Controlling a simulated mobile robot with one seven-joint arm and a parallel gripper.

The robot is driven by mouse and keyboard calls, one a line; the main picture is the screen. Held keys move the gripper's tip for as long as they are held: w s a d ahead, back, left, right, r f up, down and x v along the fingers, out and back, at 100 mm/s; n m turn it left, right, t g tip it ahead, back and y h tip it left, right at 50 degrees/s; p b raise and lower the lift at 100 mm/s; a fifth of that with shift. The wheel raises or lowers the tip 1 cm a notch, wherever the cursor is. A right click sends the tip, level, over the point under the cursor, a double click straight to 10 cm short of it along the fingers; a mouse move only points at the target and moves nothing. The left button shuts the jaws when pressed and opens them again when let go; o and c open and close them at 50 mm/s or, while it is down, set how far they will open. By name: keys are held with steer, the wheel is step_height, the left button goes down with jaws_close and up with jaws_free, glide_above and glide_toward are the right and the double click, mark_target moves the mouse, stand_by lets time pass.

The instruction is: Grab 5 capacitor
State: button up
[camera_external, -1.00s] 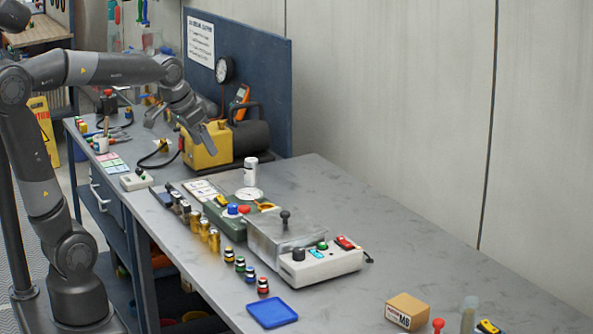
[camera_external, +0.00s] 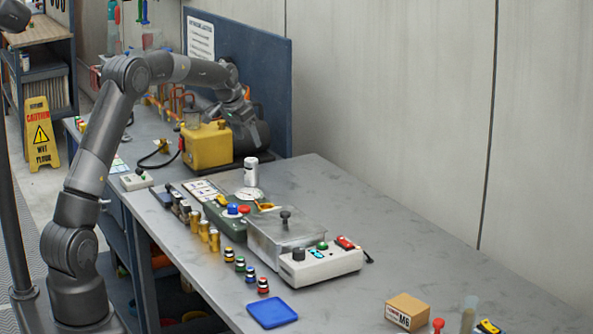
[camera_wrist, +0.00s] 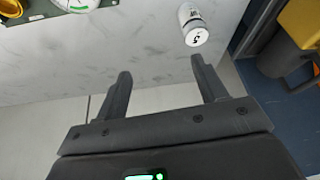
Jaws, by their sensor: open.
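A silver-white can (camera_external: 250,171) stands upright on the grey bench, right of the yellow pump. In the wrist view, the same can (camera_wrist: 190,22) shows a white end marked "5", which fits capacitor 5. It lies beyond my gripper's (camera_wrist: 160,67) fingertips, nearest the right finger and apart from it. My gripper is open, with nothing between its fingers. In the external view, my wrist is behind the yellow pump, and its fingers are hard to make out against the dark motor.
The yellow pump (camera_external: 207,146) stands left of the can; its yellow body (camera_wrist: 301,24) is at the wrist view's right. A lidded metal box (camera_external: 272,241) and a grey control box (camera_external: 325,262) are nearer. The bench's right side is largely clear.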

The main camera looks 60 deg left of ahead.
glide_toward(253, 171)
steer(key=w+a, duration=0.1)
steer(key=a, duration=0.1)
steer(key=shift+a+f, duration=0.15)
steer(key=shift+f, duration=0.45)
steer(key=x, duration=1)
steer(key=shift+w+f, duration=0.15)
steer(key=shift+c, duration=0.2)
steer(key=c, duration=1)
steer(key=shift+c, duration=0.5)
